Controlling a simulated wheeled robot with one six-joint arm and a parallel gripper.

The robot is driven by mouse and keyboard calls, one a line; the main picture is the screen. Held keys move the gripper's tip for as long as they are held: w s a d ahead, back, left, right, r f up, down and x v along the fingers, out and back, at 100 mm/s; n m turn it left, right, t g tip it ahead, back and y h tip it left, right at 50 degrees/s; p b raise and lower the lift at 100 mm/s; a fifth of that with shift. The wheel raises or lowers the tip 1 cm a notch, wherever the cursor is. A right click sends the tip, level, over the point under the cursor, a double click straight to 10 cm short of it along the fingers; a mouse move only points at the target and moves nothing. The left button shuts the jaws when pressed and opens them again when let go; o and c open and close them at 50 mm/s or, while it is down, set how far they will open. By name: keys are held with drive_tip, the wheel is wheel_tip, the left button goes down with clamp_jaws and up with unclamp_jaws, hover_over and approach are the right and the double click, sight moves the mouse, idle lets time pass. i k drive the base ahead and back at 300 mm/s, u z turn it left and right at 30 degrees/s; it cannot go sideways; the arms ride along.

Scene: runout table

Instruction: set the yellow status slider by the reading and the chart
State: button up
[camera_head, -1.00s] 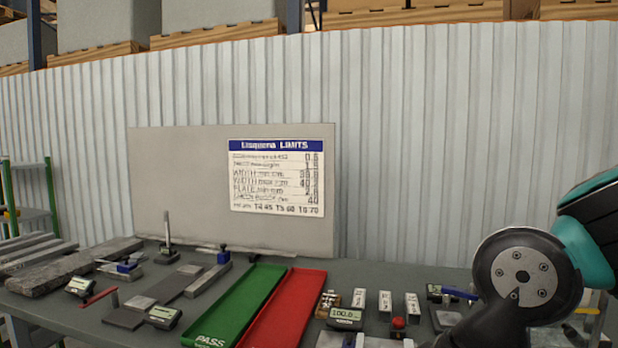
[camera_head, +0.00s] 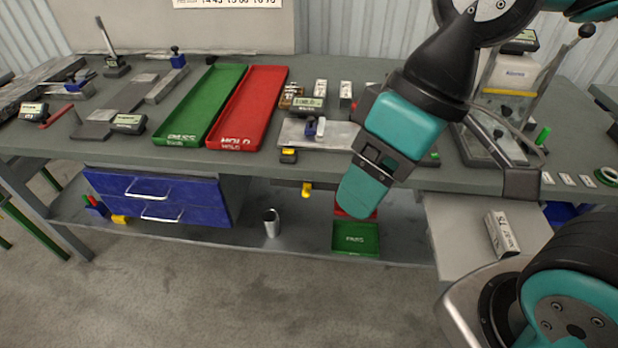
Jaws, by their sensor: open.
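A limits chart (camera_head: 228,3) hangs on the grey back panel; only its bottom edge shows now, cut off by the top of the picture. A small digital display (camera_head: 310,104) stands near the table's middle, its figures too small to read surely. A small yellow-topped black piece (camera_head: 288,155) sits at the front table edge, and a yellow piece (camera_head: 307,189) hangs below that edge; I cannot tell which is the status slider. My arm's black and teal links reach down in front of the table. No fingertips of my gripper can be made out.
A green PASS tray (camera_head: 203,105) and a red HOLD tray (camera_head: 250,108) lie side by side. More displays stand at left (camera_head: 129,122) and far right (camera_head: 525,40). Blue drawers (camera_head: 160,197) and a metal cup (camera_head: 271,223) are below. The floor in front is clear.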

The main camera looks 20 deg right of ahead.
sight(306, 193)
drive_tip(key=z, duration=1.95)
drive_tip(key=k, duration=0.45)
drive_tip(key=u, duration=0.7)
